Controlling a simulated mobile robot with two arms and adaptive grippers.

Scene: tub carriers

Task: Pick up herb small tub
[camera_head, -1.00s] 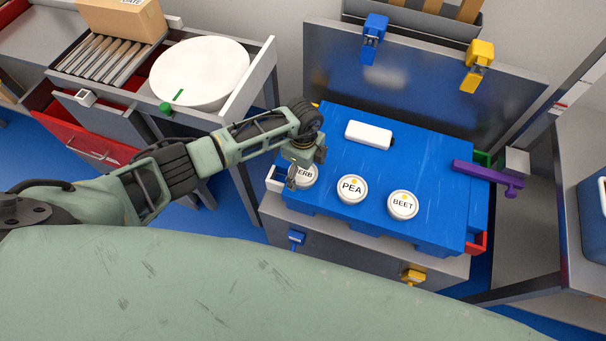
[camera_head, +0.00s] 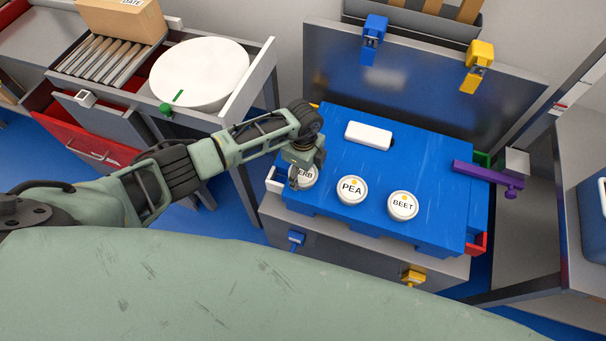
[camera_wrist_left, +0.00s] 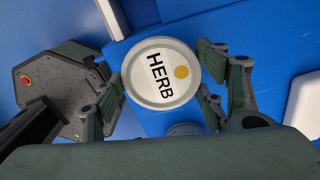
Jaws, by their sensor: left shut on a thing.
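The herb small tub (camera_head: 305,179) is a round white tub with a "HERB" label and a yellow dot on its lid. It is at the left end of the blue surface (camera_head: 420,165), and my gripper partly covers it in the head view. In the left wrist view the herb tub (camera_wrist_left: 160,75) lies between the fingers. My left gripper (camera_head: 301,177) is shut on the tub, its fingers on either side of it; they also show in the left wrist view (camera_wrist_left: 163,88). I cannot tell whether the tub touches the surface. My right gripper is out of view.
The PEA tub (camera_head: 351,190) and BEET tub (camera_head: 403,205) stand to the right on the blue surface. A white block (camera_head: 369,135) lies behind them. A purple handle (camera_head: 487,176) sticks out at the right. A white round lid (camera_head: 200,74) lies on the left drawer.

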